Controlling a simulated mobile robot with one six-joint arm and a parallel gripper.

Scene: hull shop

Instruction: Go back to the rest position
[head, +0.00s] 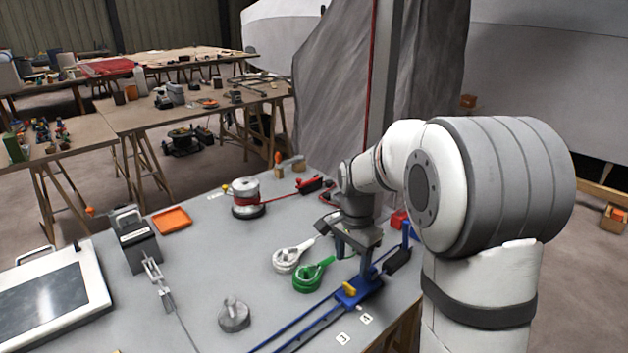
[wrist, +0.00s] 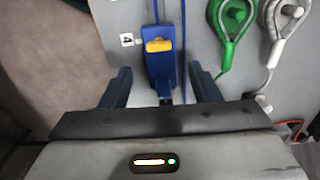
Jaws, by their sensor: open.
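My gripper (head: 357,258) hangs over the right part of the grey bench (head: 215,265). In the wrist view its two dark blue fingers (wrist: 160,82) are apart, with nothing held between them. A blue carriage (head: 360,291) with a yellow catch sits on blue rails below it. In the wrist view the carriage (wrist: 161,70) shows between and beyond the fingertips, with the yellow catch (wrist: 158,45) on top. Whether the fingers touch it is unclear, but they look apart from it.
A reel (head: 246,195), orange tray (head: 172,219), grey knob (head: 233,315) and screen panel (head: 50,300) stand further left. A draped column (head: 335,90) rises behind the bench.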

